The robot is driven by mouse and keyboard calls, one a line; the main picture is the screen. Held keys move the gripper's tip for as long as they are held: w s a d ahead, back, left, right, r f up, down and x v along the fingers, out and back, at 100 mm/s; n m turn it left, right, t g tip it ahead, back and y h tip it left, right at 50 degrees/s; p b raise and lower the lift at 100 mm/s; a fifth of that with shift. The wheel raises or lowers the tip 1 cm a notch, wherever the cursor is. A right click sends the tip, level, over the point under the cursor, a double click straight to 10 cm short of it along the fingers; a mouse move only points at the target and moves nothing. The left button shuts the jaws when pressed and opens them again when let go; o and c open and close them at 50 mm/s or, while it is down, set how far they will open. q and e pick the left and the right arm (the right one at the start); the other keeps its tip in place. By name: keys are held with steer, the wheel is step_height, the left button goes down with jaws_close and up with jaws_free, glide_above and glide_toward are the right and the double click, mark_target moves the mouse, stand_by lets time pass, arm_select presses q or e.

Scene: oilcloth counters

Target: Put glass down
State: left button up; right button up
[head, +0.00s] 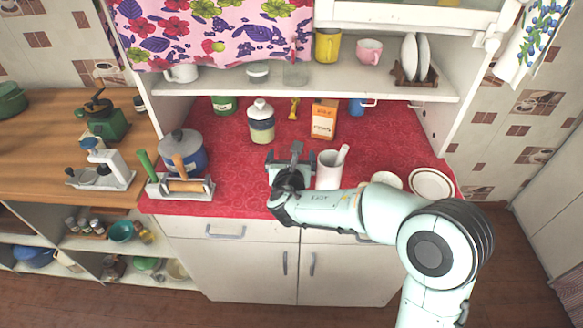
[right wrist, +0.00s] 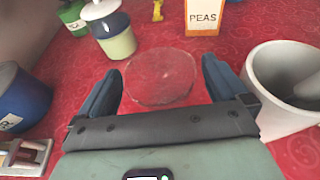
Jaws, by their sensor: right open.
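A clear round glass (right wrist: 160,80) shows in the right wrist view, on the red cloth between the fingertips of my right gripper (right wrist: 162,70). The fingers are open, one on each side of it, with small gaps. In the head view my right gripper (head: 289,157) is over the front middle of the red counter (head: 235,175), and the glass there is hard to make out. Another clear glass (head: 295,73) stands on the shelf above. My left gripper is not in view.
A white mug-like holder (head: 328,170) with a utensil stands close right of the gripper; it also shows in the right wrist view (right wrist: 262,105). A lidded jar (head: 261,122) and an orange PEAS box (head: 323,119) stand behind. A blue pot (head: 190,155) is left, a plate (head: 431,183) right.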

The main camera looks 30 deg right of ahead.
steer(key=shift+w+d+f, duration=0.1)
steer(key=shift+w+d, duration=0.1)
steer(key=shift+w, duration=0.15)
steer(key=shift+s, duration=0.1)
steer(key=c, duration=1.2)
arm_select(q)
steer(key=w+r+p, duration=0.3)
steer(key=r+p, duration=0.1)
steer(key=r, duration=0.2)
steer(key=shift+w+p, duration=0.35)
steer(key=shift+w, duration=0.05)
arm_select(e)
step_height(320, 180, up, 20)
steer(key=shift+r, duration=0.1)
steer(key=shift+c, duration=0.2)
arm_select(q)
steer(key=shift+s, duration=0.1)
